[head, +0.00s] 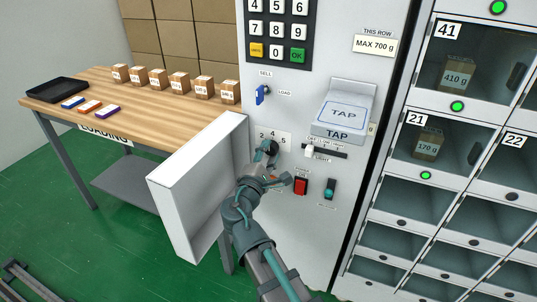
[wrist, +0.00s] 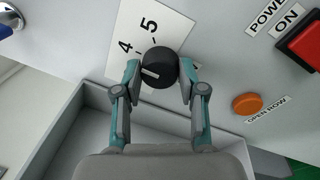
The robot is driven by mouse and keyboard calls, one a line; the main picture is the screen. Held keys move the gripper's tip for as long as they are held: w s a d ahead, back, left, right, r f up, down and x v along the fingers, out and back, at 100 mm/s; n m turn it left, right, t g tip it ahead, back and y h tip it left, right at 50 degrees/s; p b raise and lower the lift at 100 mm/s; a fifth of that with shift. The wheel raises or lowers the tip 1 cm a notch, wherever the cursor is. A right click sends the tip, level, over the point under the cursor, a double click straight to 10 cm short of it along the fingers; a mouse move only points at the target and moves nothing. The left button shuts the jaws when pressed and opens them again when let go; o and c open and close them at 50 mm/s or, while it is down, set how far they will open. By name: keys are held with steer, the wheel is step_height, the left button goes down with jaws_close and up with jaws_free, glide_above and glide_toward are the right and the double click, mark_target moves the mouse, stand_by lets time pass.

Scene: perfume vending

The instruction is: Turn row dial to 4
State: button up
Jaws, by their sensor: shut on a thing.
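The row dial (head: 268,145) is a black round knob on the white machine front, partly hidden by my gripper in the head view. In the wrist view the dial (wrist: 161,66) sits between my fingertips. Its white pointer line points left, below the tick of the printed 4 (wrist: 125,46) and beside the left fingertip. The printed 5 (wrist: 153,25) is further round, above the dial. Other dial numbers are hidden in the wrist view. My gripper (wrist: 160,78) is shut on the dial, one finger on each side; it also shows in the head view (head: 265,157).
An orange open-row button (wrist: 247,103) and a red power switch (wrist: 304,44) are right of the dial. A white open-topped bin (head: 196,190) juts out left of my arm. A sliding light switch (head: 311,151) and a tap pad (head: 341,113) are nearby.

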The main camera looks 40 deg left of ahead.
steer(key=o, duration=1.1)
steer(key=shift+o, duration=0.2)
steer(key=v, duration=1.2)
steer(key=shift+d, duration=0.1)
